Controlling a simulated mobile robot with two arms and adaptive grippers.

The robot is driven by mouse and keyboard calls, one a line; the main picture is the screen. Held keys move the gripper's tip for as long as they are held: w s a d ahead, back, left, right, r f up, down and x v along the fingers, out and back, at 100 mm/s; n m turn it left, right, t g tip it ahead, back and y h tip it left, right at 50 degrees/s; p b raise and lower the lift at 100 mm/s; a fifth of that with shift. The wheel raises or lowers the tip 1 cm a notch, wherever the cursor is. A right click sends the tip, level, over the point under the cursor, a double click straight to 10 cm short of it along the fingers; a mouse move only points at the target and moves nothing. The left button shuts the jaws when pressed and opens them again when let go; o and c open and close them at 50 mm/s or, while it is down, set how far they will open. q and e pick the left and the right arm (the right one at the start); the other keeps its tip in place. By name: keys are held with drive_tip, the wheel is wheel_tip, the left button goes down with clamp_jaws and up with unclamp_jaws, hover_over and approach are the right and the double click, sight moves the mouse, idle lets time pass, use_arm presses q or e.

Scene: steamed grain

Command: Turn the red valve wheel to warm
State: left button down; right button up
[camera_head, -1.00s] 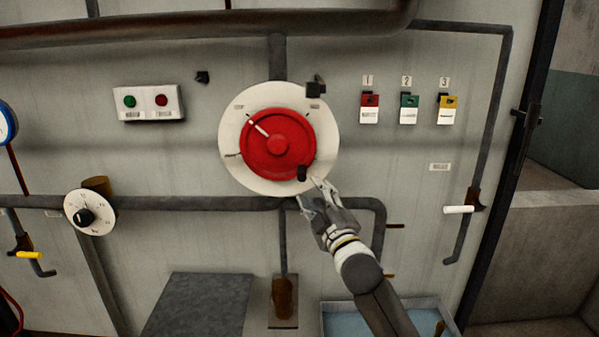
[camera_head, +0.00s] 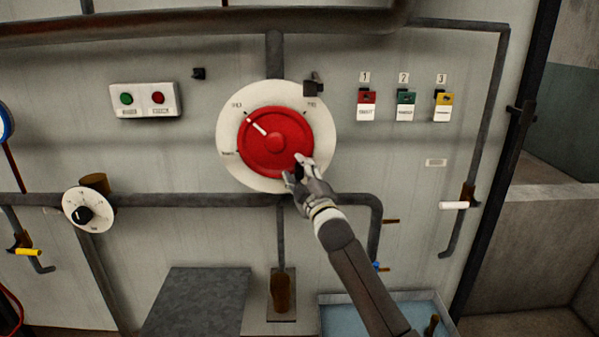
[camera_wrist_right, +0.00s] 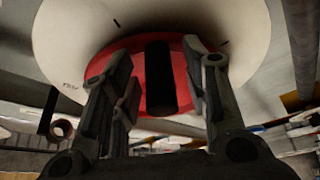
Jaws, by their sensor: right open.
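The red valve wheel (camera_head: 262,155) sits on a round white dial plate (camera_head: 233,105) on the wall. Its white pointer line (camera_head: 257,127) points up and left, near a small label at the upper left. Another label is at the upper right and one at the lower left; their words are too small to read surely. My right gripper (camera_head: 297,169) is at the wheel's lower right rim. In the right wrist view the wheel's black knob (camera_wrist_right: 161,78) stands between the two open fingers (camera_wrist_right: 160,85). Contact cannot be told. My left gripper is not in view.
A box with green and red buttons (camera_head: 144,100) is on the wall at left. A black block (camera_head: 313,88) sits at the plate's upper right. Coloured tags (camera_head: 405,105) hang at right. A small white dial (camera_head: 88,222) is at lower left. Pipes run above and below the wheel.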

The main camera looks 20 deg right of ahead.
clamp_jaws()
idle(0.3)
drive_tip(key=shift+r+p, duration=0.15)
drive_tip(key=shift+p, duration=0.15)
drive_tip(key=shift+d+n, duration=0.1)
drive_tip(key=shift+n, duration=0.2)
